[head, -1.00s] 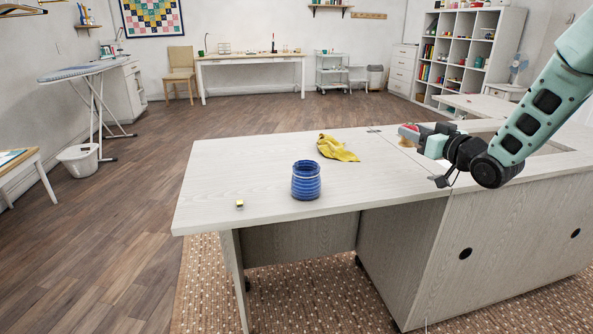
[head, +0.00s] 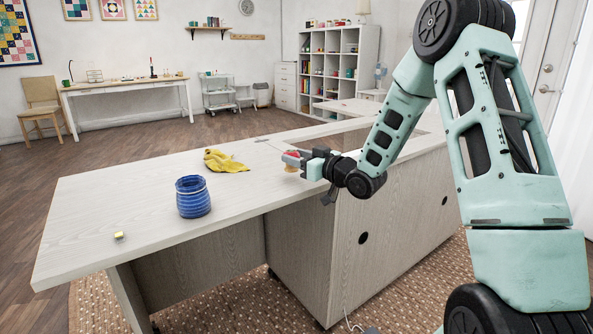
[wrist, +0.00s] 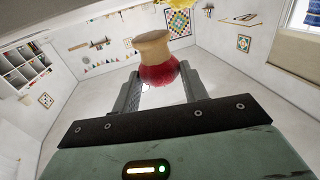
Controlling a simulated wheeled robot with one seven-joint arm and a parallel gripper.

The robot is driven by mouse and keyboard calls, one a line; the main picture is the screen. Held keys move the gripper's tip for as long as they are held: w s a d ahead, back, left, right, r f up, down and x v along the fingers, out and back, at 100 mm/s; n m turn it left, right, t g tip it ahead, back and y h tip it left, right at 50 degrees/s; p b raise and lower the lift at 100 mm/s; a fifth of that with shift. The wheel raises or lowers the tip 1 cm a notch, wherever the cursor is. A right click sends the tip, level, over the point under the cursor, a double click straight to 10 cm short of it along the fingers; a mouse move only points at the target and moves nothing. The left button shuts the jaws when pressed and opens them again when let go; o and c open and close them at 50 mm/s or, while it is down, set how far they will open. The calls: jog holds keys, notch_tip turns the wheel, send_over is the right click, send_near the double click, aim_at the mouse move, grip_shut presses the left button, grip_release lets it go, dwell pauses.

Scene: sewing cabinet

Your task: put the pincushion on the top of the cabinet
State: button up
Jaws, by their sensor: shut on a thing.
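The pincushion, a red dome on a tan base (head: 291,158), is held at the tips of my gripper (head: 304,163) over the right part of the cabinet's pale wood top (head: 125,195). In the wrist view my gripper (wrist: 160,82) is shut on the pincushion's red part (wrist: 159,73), with a finger on each side. The tan base points to the top of that picture. In the head view the base is on the side toward the cabinet top. I cannot tell whether it touches the top or hangs just above it.
A yellow cloth (head: 226,162) lies left of the pincushion. A blue ribbed jar (head: 193,197) and a small yellow item (head: 119,236) stand farther left on the top. An opening in the top (head: 345,140) lies behind my wrist. The top between jar and gripper is bare.

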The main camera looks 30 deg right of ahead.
jog(key=shift+f, duration=1.45)
jog(key=shift+f+b, duration=0.1)
jog(key=shift+b, duration=0.25)
jog(key=shift+f, duration=0.15)
jog(key=o, duration=1)
jog(key=shift+s+d+r, duration=0.1)
jog(key=shift+s+r, duration=0.05)
jog(key=shift+r, duration=0.15)
jog(key=p+v, duration=0.1)
jog(key=v, duration=1)
jog(key=shift+s, duration=0.35)
